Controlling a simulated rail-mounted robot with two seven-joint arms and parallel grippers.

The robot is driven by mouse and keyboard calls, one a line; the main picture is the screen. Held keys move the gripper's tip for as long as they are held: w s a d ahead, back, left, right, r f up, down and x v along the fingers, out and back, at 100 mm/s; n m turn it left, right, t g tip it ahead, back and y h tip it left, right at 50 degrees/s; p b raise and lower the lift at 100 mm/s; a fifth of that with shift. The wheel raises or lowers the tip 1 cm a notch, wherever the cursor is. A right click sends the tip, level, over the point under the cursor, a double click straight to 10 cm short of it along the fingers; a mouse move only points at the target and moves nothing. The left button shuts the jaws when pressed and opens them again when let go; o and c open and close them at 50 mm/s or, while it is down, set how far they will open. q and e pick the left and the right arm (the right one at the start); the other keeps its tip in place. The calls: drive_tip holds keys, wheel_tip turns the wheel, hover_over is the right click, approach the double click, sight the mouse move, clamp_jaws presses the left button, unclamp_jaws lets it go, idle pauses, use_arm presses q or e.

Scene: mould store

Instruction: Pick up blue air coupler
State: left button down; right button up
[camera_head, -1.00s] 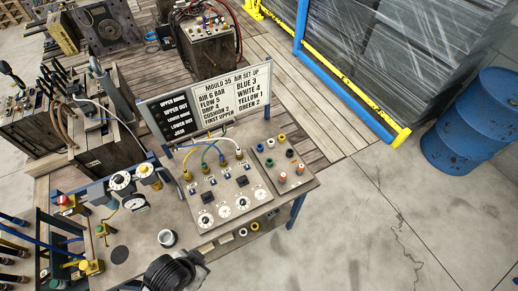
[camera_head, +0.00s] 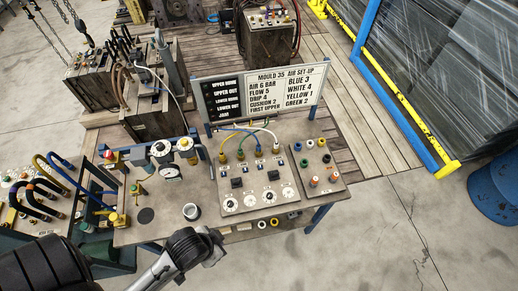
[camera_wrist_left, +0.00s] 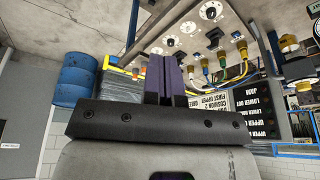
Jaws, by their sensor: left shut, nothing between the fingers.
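Several air couplers sit on the sloped panel (camera_head: 250,195) in the head view, with coloured hoses looping between yellow fittings along its top. The blue hose appears to meet the fitting third from the left (camera_head: 259,153). I cannot clearly tell which piece is the blue air coupler. A side block (camera_head: 326,185) carries loose-looking coloured ends, too small to tell apart fully. My left gripper (camera_wrist_left: 163,62) is shut and empty in the wrist view, apart from the panel and its hose fittings behind it. Its fingers are not clear in the head view. My right gripper is not in view.
A set-up sign (camera_head: 266,92) stands behind the panel. A hose rack (camera_head: 40,195) stands further left. The floor (camera_head: 390,240) to the right is clear. A blue barrel (camera_head: 493,190) is at far right.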

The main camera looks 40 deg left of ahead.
use_arm(q)
drive_tip(key=c, duration=1.4)
unclamp_jaws()
drive_tip(key=o, duration=0.6)
